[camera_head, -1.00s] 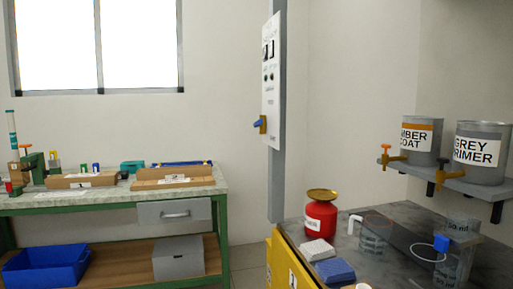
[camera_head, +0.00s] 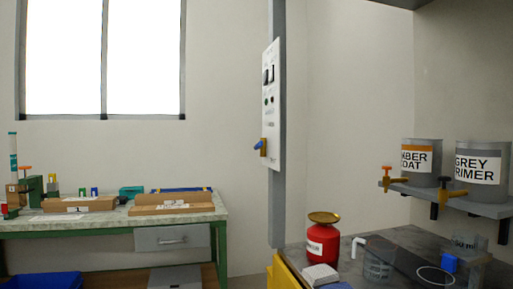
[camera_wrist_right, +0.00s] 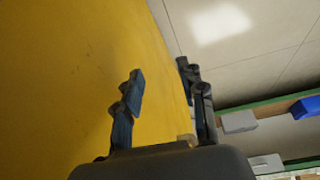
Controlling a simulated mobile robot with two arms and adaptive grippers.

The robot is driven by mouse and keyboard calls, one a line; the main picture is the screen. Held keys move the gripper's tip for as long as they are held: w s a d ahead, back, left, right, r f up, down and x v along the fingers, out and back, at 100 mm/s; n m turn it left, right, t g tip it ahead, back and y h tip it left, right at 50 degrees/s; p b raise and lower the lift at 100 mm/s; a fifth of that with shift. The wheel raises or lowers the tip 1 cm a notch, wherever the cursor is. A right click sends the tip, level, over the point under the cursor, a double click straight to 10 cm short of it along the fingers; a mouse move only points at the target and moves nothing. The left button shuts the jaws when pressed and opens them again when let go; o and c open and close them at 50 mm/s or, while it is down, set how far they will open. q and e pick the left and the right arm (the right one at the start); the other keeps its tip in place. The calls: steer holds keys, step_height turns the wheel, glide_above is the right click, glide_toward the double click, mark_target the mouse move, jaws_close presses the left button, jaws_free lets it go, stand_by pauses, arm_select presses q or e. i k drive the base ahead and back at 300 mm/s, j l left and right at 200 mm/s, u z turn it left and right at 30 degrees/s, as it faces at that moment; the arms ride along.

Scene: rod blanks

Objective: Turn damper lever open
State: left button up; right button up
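A small lever with a blue handle on a brass-coloured mount (camera_head: 262,146) sits low on a white panel (camera_head: 271,105), which is fixed to a grey post. It may be the damper lever; its label is too small to read. My right gripper (camera_wrist_right: 162,78) shows in the right wrist view, its two dark fingers apart with nothing between them. It is close to a large yellow surface (camera_wrist_right: 100,50). The lever is not in that view. Neither gripper shows in the head view.
A stone-topped bench (camera_head: 407,238) at right carries a red can (camera_head: 322,243) and clear beakers. Two paint cans (camera_head: 478,167) stand on a wall shelf above. A green workbench (camera_head: 120,217) with wooden blocks stands at left. Floor shows between the benches.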

mark_target(260, 143)
steer(key=i+j+z, duration=0.25)
steer(key=i+j, duration=0.15)
steer(key=j, duration=0.35)
steer(key=i+j+z, duration=0.15)
steer(key=j, duration=0.25)
steer(key=i, duration=0.05)
